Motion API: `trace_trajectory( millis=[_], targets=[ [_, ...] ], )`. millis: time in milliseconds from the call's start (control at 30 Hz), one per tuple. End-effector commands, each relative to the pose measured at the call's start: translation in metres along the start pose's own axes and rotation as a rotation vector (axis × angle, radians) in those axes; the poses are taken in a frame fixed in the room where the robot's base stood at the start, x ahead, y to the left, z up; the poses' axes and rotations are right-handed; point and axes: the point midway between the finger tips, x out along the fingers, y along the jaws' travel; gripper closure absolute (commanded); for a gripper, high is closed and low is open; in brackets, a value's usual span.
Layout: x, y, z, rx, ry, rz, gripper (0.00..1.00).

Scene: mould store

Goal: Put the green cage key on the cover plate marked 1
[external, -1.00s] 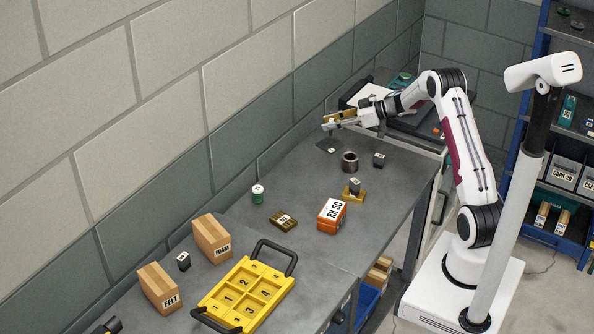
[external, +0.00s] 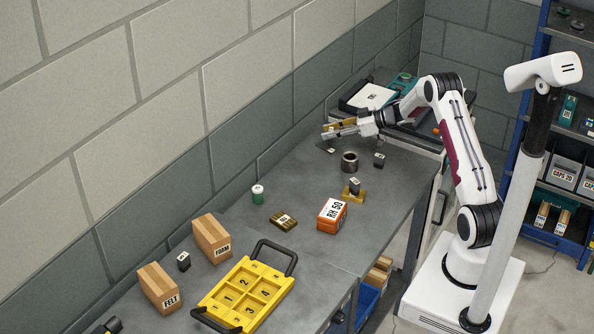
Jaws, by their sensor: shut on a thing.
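My gripper (external: 328,132) is over the far part of the grey bench, near the wall. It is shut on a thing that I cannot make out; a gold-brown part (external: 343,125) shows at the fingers. No green key can be told apart there.
A dark ring (external: 349,162) and a small dark block (external: 379,160) stand close by. Nearer are an orange box (external: 332,216), a brown block (external: 283,221), a green-and-white tin (external: 258,194) and a yellow numbered tray (external: 226,289). The bench between the tin and ring is clear.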

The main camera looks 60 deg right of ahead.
Motion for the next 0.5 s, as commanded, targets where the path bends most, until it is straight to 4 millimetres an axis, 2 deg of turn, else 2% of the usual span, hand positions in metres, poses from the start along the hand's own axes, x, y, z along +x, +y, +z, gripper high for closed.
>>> trace_trajectory(
  millis=[133, 167, 200, 233, 500],
  targets=[
    [0.001, 0.0, 0.0024, 0.0, 0.0, 0.0, 0.94],
    [0.0011, 0.0, 0.0026, 0.0, 0.0, 0.0, 0.7],
    [0.001, 0.0, 0.0024, 0.0, 0.0, 0.0, 0.59],
    [0.001, 0.0, 0.0024, 0.0, 0.0, 0.0, 0.56],
    [0.0009, 0.0, 0.0022, 0.0, 0.0, 0.0, 0.56]
  ],
)
